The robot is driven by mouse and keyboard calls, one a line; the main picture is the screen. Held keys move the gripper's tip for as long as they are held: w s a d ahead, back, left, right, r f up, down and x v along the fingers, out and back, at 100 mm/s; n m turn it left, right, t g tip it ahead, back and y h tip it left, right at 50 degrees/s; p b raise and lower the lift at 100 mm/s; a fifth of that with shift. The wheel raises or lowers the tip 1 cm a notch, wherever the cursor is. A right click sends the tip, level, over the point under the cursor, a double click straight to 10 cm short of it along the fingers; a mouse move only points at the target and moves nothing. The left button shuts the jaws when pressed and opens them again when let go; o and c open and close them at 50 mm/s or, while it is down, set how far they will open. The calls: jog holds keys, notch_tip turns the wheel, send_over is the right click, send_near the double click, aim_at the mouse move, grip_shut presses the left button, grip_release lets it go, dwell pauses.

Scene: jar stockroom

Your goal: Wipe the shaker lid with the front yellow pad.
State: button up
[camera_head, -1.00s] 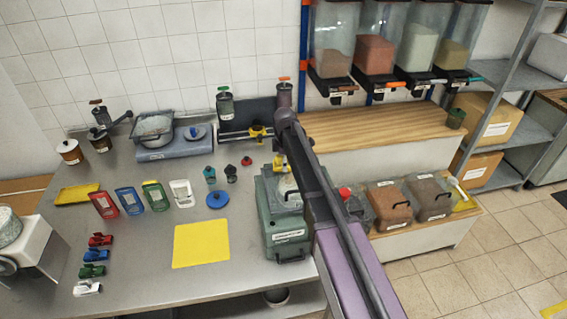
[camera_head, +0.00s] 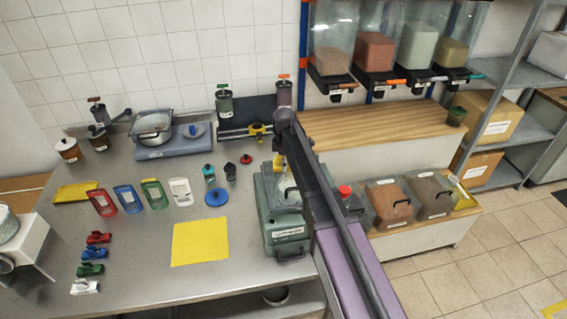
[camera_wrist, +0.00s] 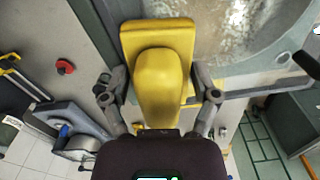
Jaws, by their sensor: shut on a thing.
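My gripper (camera_wrist: 160,99) is shut on the raised grip of a yellow pad (camera_wrist: 157,36) with a flat block end. In the head view the held pad (camera_head: 279,163) shows just left of my arm. In the wrist view the pad overlaps the left part of what looks like the cloudy lid (camera_wrist: 245,52). I cannot tell whether the pad touches it.
A flat yellow sheet (camera_head: 200,242) lies left of the shaker, and another yellow piece (camera_head: 76,193) lies at far left. A scale (camera_head: 168,146) stands behind. Lidded bins (camera_head: 388,203) stand right of my arm.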

aim_at(290, 184)
jog(key=shift+f, duration=0.25)
jog(key=shift+s, duration=0.1)
jog(key=shift+s+d+r, duration=0.1)
jog(key=shift+s+d, duration=0.1)
jog(key=shift+s, duration=0.45)
jog(key=shift+s+d, duration=0.2)
jog(key=shift+s, duration=0.4)
jog(key=shift+s+d+r, duration=0.1)
jog(key=shift+s+d, duration=0.1)
jog(key=shift+s, duration=0.45)
jog(key=shift+s+d+f, duration=0.1)
jog(key=shift+s+d, duration=0.1)
jog(key=shift+s, duration=0.5)
jog(key=shift+s+d+f, duration=0.1)
jog(key=shift+s+d, duration=0.1)
jog(key=shift+s, duration=0.45)
jog(key=shift+s+d+f, duration=0.1)
jog(key=shift+s+d, duration=0.1)
jog(key=shift+s, duration=0.5)
jog(key=shift+b, duration=0.3)
jog(key=shift+d+r, duration=0.1)
jog(key=shift+w+d+r, duration=0.1)
jog(key=shift+w+d, duration=0.1)
jog(key=shift+d, duration=0.3)
jog(key=shift+w+d, duration=0.15)
jog(key=shift+d, duration=0.35)
